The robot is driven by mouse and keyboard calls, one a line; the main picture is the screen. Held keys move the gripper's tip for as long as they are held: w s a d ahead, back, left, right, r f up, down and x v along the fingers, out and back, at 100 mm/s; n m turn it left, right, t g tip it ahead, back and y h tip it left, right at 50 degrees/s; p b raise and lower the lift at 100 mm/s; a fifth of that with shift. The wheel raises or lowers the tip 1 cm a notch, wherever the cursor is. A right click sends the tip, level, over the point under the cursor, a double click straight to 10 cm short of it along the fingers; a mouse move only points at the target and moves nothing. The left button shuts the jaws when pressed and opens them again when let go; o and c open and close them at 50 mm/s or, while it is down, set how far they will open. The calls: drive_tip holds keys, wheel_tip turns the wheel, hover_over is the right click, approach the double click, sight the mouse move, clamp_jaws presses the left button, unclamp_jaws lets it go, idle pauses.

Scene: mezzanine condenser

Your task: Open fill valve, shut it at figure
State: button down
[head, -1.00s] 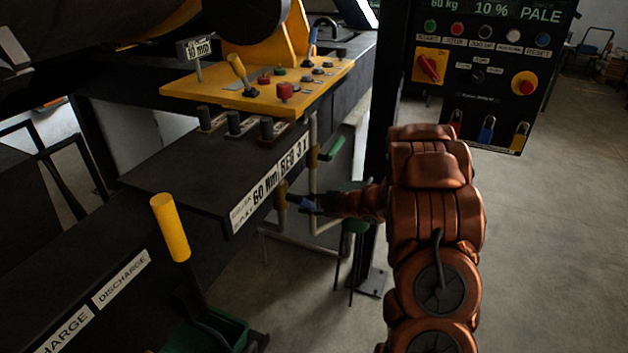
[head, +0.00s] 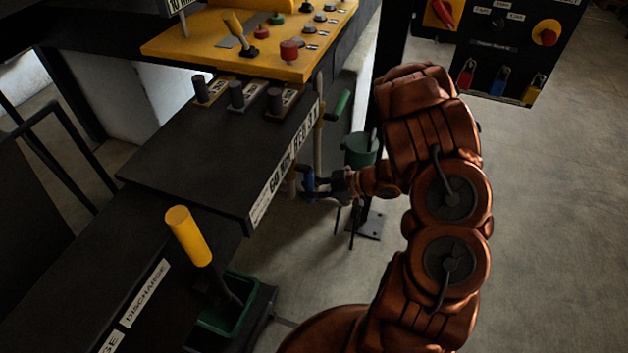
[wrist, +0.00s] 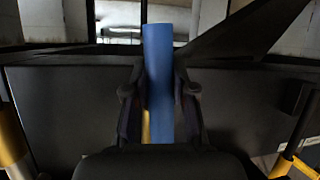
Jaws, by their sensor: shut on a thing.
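The fill valve's likely handle, a blue lever (wrist: 158,75), stands upright between the two fingers in the wrist view. My gripper (wrist: 160,112) is shut on it, with one dark finger on each side. In the head view the blue lever (head: 307,178) is small and partly hidden by my gripper (head: 318,186), beside a pale vertical pipe below the bench edge. A green lever (head: 342,105) sits higher on the piping. The display with the figures is outside the present head view, so no reading shows.
The black control panel (head: 490,50) hangs at upper right with knobs and padlocks. A yellow switch plate (head: 250,40) tops the bench. A yellow-handled lever (head: 188,236) rises at lower left near a green bin (head: 235,312). A green bucket (head: 360,150) stands behind my gripper. Open floor lies right.

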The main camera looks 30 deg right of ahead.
drive_tip(key=shift+a, duration=0.1)
idle(0.3)
drive_tip(key=c, duration=0.9)
unclamp_jaws()
drive_tip(key=shift+s, duration=0.1)
drive_tip(key=shift+v, duration=6)
